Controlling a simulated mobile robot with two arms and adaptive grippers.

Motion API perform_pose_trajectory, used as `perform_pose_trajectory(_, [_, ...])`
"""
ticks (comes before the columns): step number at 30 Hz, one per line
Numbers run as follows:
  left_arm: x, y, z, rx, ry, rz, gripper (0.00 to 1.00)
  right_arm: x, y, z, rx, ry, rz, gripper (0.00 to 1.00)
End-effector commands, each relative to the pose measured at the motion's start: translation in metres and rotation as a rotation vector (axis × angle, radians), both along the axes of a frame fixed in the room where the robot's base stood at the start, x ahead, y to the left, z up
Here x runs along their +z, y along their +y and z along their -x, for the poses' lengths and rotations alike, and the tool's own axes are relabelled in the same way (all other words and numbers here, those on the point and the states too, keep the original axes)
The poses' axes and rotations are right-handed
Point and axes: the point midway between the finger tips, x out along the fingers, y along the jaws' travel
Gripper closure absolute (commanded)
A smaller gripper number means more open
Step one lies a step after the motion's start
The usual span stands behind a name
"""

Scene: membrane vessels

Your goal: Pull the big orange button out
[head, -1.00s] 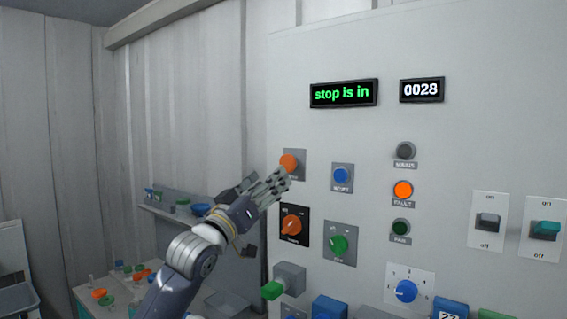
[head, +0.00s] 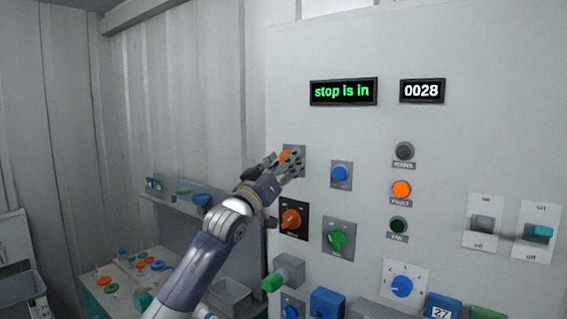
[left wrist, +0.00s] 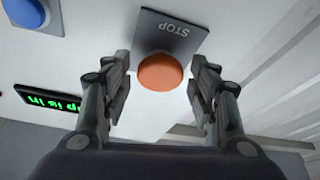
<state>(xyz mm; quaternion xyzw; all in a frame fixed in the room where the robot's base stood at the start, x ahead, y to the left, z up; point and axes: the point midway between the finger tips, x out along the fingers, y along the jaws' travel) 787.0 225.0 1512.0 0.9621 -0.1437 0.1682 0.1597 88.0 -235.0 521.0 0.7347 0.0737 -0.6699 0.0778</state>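The big orange button (left wrist: 160,73) sits on a grey plate marked STOP in the left wrist view. In the head view the button (head: 285,155) is partly covered by my left gripper (head: 291,163). In the left wrist view the open fingers of my left gripper (left wrist: 160,95) are on either side of the button, with a gap on both sides. The green display (head: 344,92) on the panel reads "stop is in". My right gripper is not in view.
A grey block with a green end (head: 281,274) juts out below. A shelf (head: 165,204) and a table with small parts stand left.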

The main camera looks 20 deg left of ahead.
Motion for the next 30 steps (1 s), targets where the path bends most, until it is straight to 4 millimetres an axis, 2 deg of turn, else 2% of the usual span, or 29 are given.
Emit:
perform_pose_trajectory(1, [0.0, 0.0, 0.0, 0.0, 0.0, 0.0, 0.64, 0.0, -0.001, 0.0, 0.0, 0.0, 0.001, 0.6])
perform_pose_trajectory(6, [0.0, 0.0, 0.0, 0.0, 0.0, 0.0, 1.0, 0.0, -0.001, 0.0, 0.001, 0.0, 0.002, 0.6])
perform_pose_trajectory(15, [0.0, 0.004, 0.012, 0.0, -0.001, 0.001, 1.0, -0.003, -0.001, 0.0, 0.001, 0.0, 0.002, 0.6])
perform_pose_trajectory(21, [0.0, 0.004, 0.011, 0.001, 0.001, 0.0, 1.0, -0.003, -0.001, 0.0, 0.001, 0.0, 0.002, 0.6])
perform_pose_trajectory(22, [-0.001, 0.004, 0.011, 0.001, 0.001, 0.0, 0.6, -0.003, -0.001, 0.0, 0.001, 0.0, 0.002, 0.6])
perform_pose_trajectory(24, [-0.001, 0.004, 0.011, 0.001, 0.001, 0.0, 0.44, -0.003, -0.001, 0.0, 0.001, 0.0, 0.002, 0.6])
perform_pose_trajectory(25, [-0.001, 0.004, 0.011, 0.001, 0.001, 0.0, 0.41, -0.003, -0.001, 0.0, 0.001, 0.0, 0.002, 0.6])
perform_pose_trajectory(30, [0.0, 0.004, 0.011, 0.001, 0.0, 0.0, 0.41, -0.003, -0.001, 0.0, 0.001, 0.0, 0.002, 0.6])
